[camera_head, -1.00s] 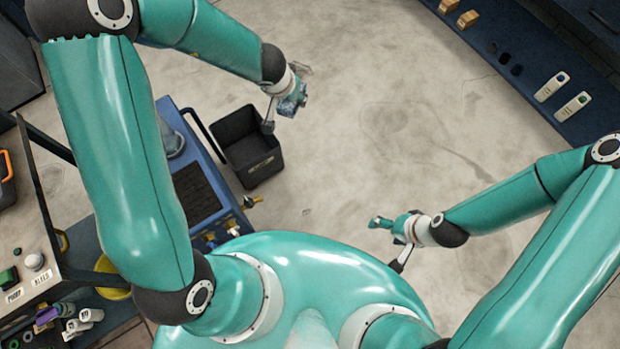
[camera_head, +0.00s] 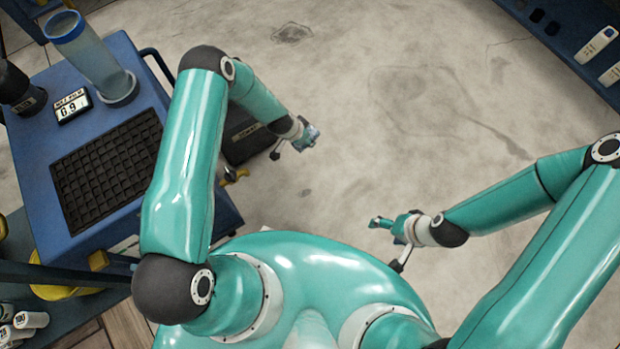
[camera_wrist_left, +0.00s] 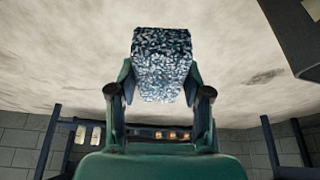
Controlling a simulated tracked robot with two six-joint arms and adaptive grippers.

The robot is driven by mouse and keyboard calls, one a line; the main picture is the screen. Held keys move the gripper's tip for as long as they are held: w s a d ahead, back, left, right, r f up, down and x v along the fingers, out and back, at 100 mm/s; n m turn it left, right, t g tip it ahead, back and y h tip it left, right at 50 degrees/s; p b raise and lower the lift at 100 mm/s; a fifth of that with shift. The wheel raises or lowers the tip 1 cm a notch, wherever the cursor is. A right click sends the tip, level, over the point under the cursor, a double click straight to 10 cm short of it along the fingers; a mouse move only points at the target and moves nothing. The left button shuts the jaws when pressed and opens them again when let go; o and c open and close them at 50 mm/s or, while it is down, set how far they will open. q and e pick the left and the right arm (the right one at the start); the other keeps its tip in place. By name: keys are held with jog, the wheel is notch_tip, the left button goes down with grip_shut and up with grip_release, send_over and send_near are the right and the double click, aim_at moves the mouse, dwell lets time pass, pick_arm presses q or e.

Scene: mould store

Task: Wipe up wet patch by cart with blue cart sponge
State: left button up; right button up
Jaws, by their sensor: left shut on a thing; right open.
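My left gripper (camera_head: 300,139) is shut on a speckled blue sponge (camera_wrist_left: 162,62), which juts out beyond its fingers in the left wrist view. It is held over the floor, right of the blue cart (camera_head: 38,150). A small dark patch (camera_head: 292,33) lies on the floor at the top of the head view, apart from the sponge; a dark patch also shows in the wrist view (camera_wrist_left: 262,76). A larger faint stain (camera_head: 415,98) with a tail lies right of the sponge. I cannot tell which mark is wet. My right gripper (camera_head: 384,223) is open and empty above the floor.
A black bin (camera_head: 240,128) stands beside the cart, partly hidden by my left arm. The cart carries a clear cylinder (camera_head: 95,55), a small display (camera_head: 72,106) and a black grid mat (camera_head: 108,168). A blue shelf (camera_head: 570,45) edges the upper right. The middle floor is free.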

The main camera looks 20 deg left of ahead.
pick_arm(q)
jog(key=m+b, duration=0.2)
jog(key=b, duration=0.8)
send_over(312, 187)
jog(key=s, duration=0.1)
notch_tip(312, 187, down, 23)
jog(key=shift+h, duration=0.4)
jog(key=shift+a+f+b, duration=0.15)
jog(key=shift+f+b, duration=0.9)
jog(key=shift+f, duration=0.4)
jog(key=shift+a+f+b, duration=0.15)
jog(key=shift+f+b, duration=0.9)
jog(key=shift+f, duration=0.35)
jog(key=shift+f+b, duration=0.95)
jog(key=shift+s, duration=0.1)
